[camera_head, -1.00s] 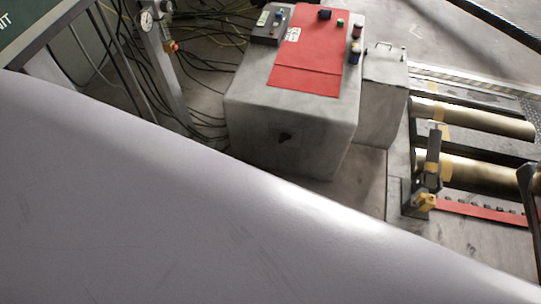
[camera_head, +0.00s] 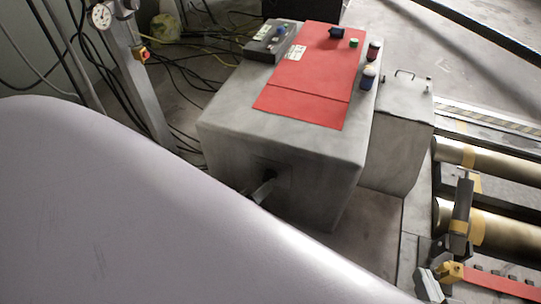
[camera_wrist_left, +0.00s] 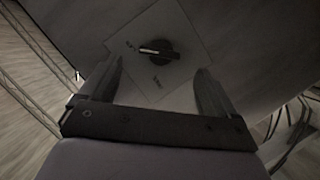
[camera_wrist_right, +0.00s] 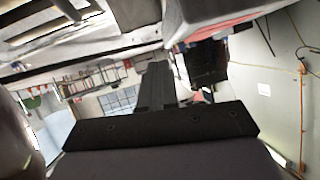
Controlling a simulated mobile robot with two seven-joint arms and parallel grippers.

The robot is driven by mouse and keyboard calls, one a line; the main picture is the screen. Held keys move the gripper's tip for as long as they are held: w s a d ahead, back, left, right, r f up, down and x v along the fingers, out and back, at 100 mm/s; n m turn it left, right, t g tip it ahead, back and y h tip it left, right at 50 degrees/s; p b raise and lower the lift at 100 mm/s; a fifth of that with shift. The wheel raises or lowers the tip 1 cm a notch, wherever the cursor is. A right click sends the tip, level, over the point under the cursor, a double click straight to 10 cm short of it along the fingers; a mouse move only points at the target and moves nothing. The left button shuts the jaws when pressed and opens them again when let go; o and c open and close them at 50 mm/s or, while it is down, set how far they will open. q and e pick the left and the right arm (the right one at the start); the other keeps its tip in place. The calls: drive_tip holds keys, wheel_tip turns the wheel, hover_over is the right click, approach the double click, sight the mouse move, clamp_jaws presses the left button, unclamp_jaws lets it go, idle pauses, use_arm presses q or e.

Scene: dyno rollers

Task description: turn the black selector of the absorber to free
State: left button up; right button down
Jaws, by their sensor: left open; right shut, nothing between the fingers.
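The black selector (camera_wrist_left: 158,49) shows in the left wrist view as a round knob with a pale pointer bar, on a square plate (camera_wrist_left: 180,25) on the grey absorber. The pointer lies nearly level, its pale end to the left. Two small labels on the plate are too small to read. My left gripper (camera_wrist_left: 160,66) is open, one finger on each side of the picture, with the selector between and slightly beyond the tips. In the head view the selector (camera_head: 269,175) is dark, on the absorber's (camera_head: 225,135) front face, beside one grey finger. My right gripper (camera_wrist_right: 160,66) is shut and empty.
The absorber's top carries a red panel (camera_head: 300,82) and a dark control box (camera_head: 270,42). Cables (camera_head: 190,85) lie at its left. Brass rollers (camera_head: 500,235) and a black and yellow clamp (camera_head: 462,215) stand at the right. A gauge post (camera_head: 130,65) stands at the left.

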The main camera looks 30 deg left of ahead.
sight(270, 177)
use_arm(q)
drive_tip(key=shift+b+x, duration=1.25)
drive_tip(key=shift+x, duration=1.75)
use_arm(e)
drive_tip(key=shift+w+a+f+m+y, duration=0.15)
drive_tip(key=shift+a+y, duration=0.25)
drive_tip(key=shift+a, duration=0.15)
drive_tip(key=shift+w+a+f+m+y, duration=0.15)
drive_tip(key=shift+a+y, duration=0.25)
drive_tip(key=shift+a, duration=0.15)
use_arm(q)
drive_tip(key=c, duration=1.1)
use_arm(e)
drive_tip(key=shift+f, duration=0.1)
